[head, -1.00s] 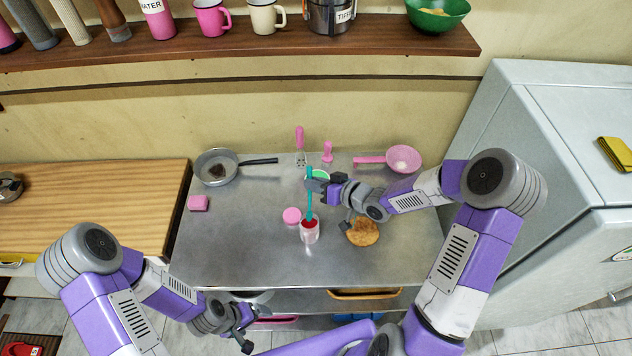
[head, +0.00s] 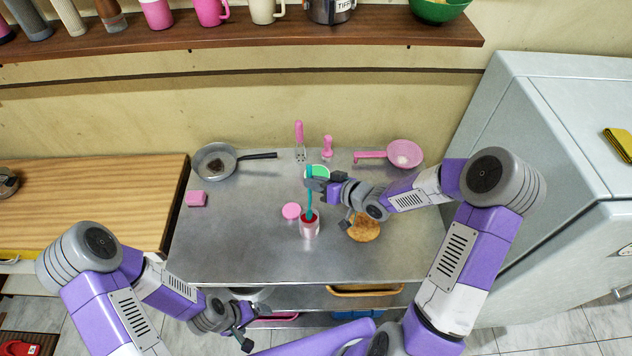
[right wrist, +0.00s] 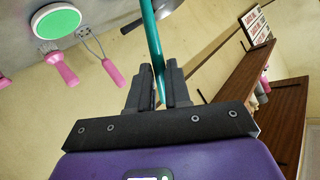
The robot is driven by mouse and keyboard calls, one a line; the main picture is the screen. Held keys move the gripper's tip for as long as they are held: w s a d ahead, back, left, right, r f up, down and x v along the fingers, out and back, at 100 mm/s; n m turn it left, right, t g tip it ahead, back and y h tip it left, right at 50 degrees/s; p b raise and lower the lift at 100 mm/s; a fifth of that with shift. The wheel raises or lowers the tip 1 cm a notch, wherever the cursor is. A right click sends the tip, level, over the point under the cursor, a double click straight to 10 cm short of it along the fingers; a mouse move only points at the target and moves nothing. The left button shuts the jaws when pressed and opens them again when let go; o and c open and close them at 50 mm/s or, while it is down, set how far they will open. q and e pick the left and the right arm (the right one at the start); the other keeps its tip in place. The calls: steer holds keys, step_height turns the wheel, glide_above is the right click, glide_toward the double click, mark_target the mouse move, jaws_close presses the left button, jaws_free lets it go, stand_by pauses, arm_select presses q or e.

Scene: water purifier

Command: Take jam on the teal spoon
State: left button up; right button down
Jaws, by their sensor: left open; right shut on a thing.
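The teal spoon (head: 309,193) stands nearly upright in the head view. Its lower end is at the mouth of the jam jar (head: 309,229), and its tip is hidden in the red jam. My right gripper (head: 318,183) is shut on the spoon's upper part. The right wrist view shows the teal handle (right wrist: 152,45) between the two fingers. The jar stands upright on the metal table, and its pink lid (head: 291,211) lies just behind it to the left. My left gripper (head: 246,338) is open and empty, low in front of the table.
A bread-like round (head: 364,228) lies right of the jar. A green-topped container (head: 318,171) stands behind the spoon. A frying pan (head: 216,161), a pink block (head: 196,198) and a pink pan (head: 404,154) lie around. The table's front left is clear.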

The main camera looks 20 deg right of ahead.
steer(key=shift+f+b, duration=0.45)
steer(key=shift+f, duration=0.1)
stand_by(0.4)
steer(key=shift+f, duration=0.1)
stand_by(0.9)
step_height(320, 180, up, 7)
steer(key=p, duration=0.6)
steer(key=shift+p, duration=0.35)
stand_by(0.5)
